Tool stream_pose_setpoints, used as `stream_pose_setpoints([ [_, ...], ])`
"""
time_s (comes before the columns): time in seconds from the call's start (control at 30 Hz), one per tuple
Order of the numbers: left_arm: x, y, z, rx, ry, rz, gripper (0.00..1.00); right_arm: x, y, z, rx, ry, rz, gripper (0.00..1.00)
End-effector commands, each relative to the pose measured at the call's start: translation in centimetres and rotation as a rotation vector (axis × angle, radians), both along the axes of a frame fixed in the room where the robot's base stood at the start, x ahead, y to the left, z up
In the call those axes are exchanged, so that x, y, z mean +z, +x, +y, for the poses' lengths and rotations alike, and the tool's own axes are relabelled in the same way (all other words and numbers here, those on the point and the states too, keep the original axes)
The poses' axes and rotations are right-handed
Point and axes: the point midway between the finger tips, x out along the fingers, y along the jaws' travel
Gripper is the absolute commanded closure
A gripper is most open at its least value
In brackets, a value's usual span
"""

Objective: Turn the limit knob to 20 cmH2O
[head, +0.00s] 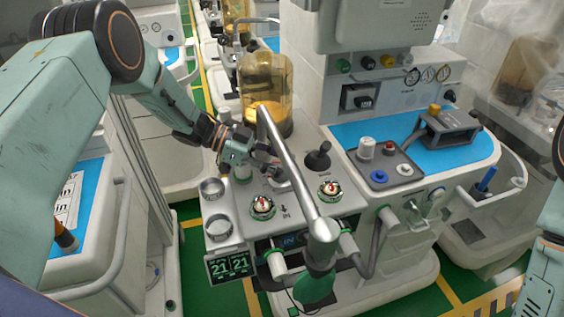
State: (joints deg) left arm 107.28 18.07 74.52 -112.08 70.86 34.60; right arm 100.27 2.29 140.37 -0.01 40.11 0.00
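My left gripper (264,163) reaches in from the left over the top panel of the anaesthesia cart, just left of the slanting grey tube. Its fingers are small and partly lost against the parts behind them, so I cannot tell if they hold anything. No knob is clearly marked as the limit knob, and no cmH2O scale is readable; it may be hidden at the gripper.
The grey tube (290,170) slants across the panel. An amber canister (266,90) stands behind, and a black-knobbed lever (318,158) to the right. A display (230,265) reads 21 and 21. A grey tray (384,164) lies on the blue worktop (345,131).

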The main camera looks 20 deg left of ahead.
Motion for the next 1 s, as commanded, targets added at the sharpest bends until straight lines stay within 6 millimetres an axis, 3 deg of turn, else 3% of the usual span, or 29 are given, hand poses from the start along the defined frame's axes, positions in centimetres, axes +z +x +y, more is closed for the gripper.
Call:
stream_pose_setpoints([
  [0.77, -0.07, -0.04, 0.10, -0.101, 0.001, -0.001, 0.90, -0.52, 0.00, 0.00, 0.000, 0.000, 0.000, 0.62],
  [0.8, -0.07, -0.04, 0.10, -0.100, 0.001, -0.001, 0.57, -0.52, 0.00, 0.00, 0.000, 0.000, 0.000, 0.62],
  [1.0, -0.03, -0.02, 0.04, -0.100, 0.000, -0.001, 0.40, -0.52, 0.00, 0.00, 0.000, 0.000, 0.000, 0.62],
])
